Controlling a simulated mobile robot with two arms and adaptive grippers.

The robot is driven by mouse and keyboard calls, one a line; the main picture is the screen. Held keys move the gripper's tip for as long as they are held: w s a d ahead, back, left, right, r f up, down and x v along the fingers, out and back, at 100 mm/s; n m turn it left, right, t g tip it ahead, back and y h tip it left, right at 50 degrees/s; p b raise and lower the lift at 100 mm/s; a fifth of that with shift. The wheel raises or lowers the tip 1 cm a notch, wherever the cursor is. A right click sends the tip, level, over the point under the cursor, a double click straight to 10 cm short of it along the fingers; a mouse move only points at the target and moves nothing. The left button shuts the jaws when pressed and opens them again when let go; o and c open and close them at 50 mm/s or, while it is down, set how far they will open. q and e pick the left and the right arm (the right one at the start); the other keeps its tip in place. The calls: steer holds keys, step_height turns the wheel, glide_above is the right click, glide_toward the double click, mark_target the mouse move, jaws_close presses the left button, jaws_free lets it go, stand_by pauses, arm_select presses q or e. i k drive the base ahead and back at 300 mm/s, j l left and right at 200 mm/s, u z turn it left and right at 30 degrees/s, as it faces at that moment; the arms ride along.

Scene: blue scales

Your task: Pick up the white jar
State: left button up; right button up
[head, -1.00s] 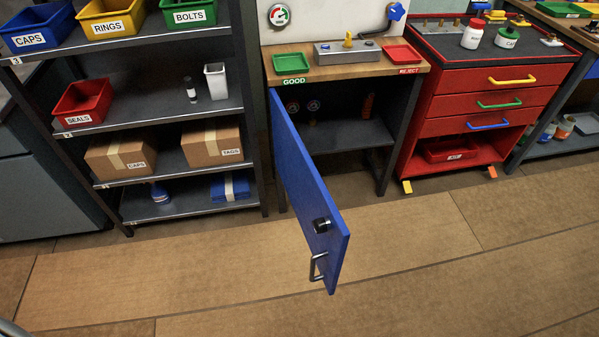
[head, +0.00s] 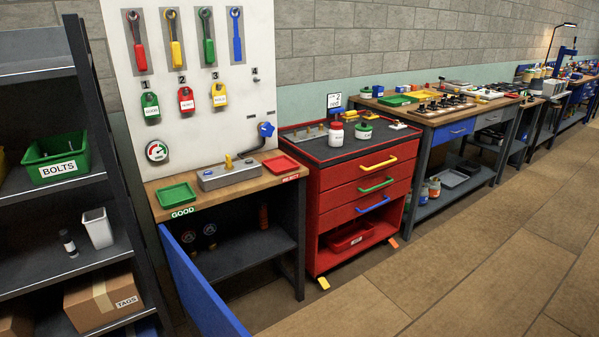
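A white jar with a red lid (head: 336,138) stands upright on the dark top of the red drawer cabinet (head: 345,189) in the head view. A second white jar with a green lid and a label (head: 363,131) stands just to its right, near the back. Neither gripper is in view, so I cannot see whether they are open or shut. Nothing hides the two jars.
A blue cabinet door (head: 195,285) stands open into the floor space left of the red cabinet. A shelf rack with a green BOLTS bin (head: 57,160) is at the left. A workbench (head: 455,118) stands right of the cabinet. The floor (head: 470,270) in front is clear.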

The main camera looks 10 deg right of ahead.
mark_target(336, 137)
steer(key=i+l, duration=0.1)
steer(key=l, duration=0.45)
steer(key=i+l, duration=0.25)
steer(key=l, duration=0.15)
steer(key=i+l, duration=0.2)
steer(key=l, duration=0.15)
steer(key=i+l, duration=0.25)
steer(key=l, duration=0.15)
steer(key=i+l, duration=0.25)
steer(key=l, duration=0.15)
